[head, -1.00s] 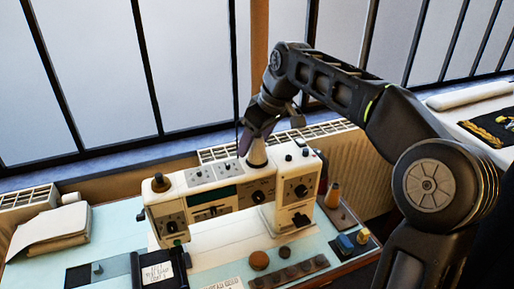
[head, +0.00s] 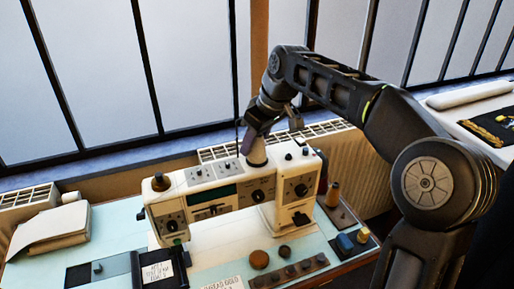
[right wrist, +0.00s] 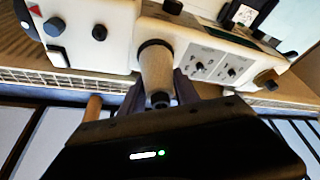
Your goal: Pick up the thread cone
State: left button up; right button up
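The thread cone (head: 257,153) is pale beige and stands upright on top of the white sewing machine (head: 228,197). In the right wrist view the cone (right wrist: 157,72) rises from a dark round base on the machine. My right gripper (head: 253,147) reaches down over the cone from above. In the right wrist view the dark fingers of the right gripper (right wrist: 157,86) flank the cone, and their tips lie against its two sides. The cone still stands on the machine. My left gripper is in neither view.
A brown spool (head: 333,194) stands right of the machine. A dark box with a white label (head: 158,272), a brown disc (head: 259,260) and a strip of several knobs (head: 290,272) lie in front. A radiator (head: 355,165) is behind.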

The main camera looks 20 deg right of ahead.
grip_shut()
jog(key=shift+r, duration=0.1)
notch_tip(320, 180, up, 10)
jog(key=shift+f+p, duration=0.1)
jog(key=shift+p, duration=0.95)
